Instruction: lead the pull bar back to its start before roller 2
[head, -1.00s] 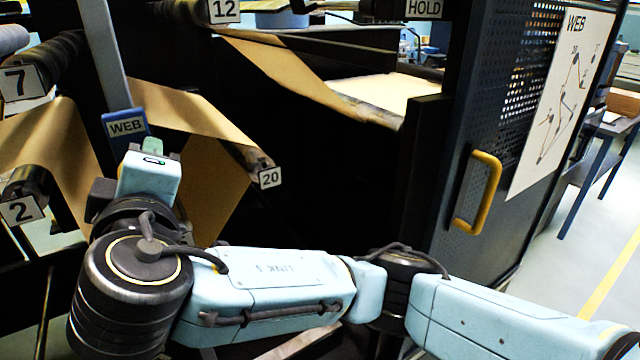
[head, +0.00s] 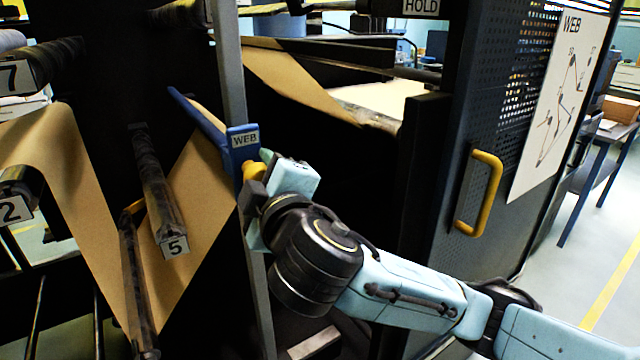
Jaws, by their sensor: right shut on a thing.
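The pull bar is the blue bar (head: 205,122) with a WEB plate, in the middle of the head view. My right gripper (head: 257,172) is shut on its yellow grip, just under the plate; the fingertips are partly hidden. Brown kraft web (head: 205,190) runs from the bar down to a low dark roller (head: 137,295) and up again at the left. Roller 2 (head: 17,205) is at the far left, well left of the bar. My left gripper is not in view.
Roller 5 (head: 160,195) stands left of the bar, in front of the web. Roller 7 (head: 28,72) is at upper left. A grey upright (head: 230,65) passes behind the plate. A dark door with a yellow handle (head: 478,193) stands at right.

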